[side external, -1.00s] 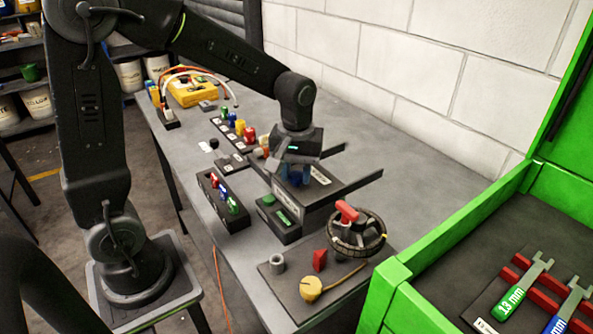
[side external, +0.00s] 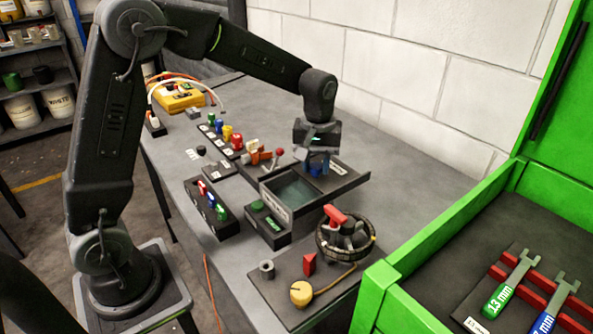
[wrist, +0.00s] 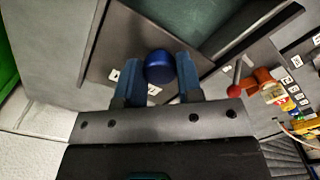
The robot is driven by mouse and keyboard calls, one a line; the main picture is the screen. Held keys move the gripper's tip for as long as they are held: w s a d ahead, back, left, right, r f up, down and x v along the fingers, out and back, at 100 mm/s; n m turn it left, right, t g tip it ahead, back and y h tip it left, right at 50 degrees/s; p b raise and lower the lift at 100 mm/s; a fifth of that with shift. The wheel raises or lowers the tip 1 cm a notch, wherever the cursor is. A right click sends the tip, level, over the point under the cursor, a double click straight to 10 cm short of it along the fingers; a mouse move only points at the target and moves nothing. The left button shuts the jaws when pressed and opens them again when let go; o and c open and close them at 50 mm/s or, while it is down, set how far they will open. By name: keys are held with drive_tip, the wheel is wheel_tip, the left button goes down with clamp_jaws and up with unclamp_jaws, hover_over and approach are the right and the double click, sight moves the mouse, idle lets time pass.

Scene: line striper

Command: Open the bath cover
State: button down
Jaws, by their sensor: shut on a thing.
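The bath (side external: 270,199) is a dark box on the bench with greenish liquid (side external: 296,193) showing inside. Its dark flat cover (side external: 348,179) lies to the right of the opening, with a label on it. In the wrist view the cover (wrist: 108,62) carries a round blue knob (wrist: 159,66). My gripper (side external: 319,168) is over the cover, and its blue fingers (wrist: 160,80) are shut on the knob, one on each side. The greenish opening (wrist: 200,20) shows beside the cover in the wrist view. The cover's underside is hidden.
A red-knobbed lever and orange valve (side external: 258,154) stand behind the bath. A green-topped block (side external: 268,222) and a rack of coloured pieces (side external: 212,208) are in front. A wheel with a red handle (side external: 345,236) and the green toolbox (side external: 400,290) are to the right.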

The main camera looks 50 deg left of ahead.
drive_tip(key=shift+w, duration=0.95)
drive_tip(key=c, duration=0.8)
unclamp_jaws()
drive_tip(key=shift+r, duration=0.1)
drive_tip(key=shift+r, duration=6.85)
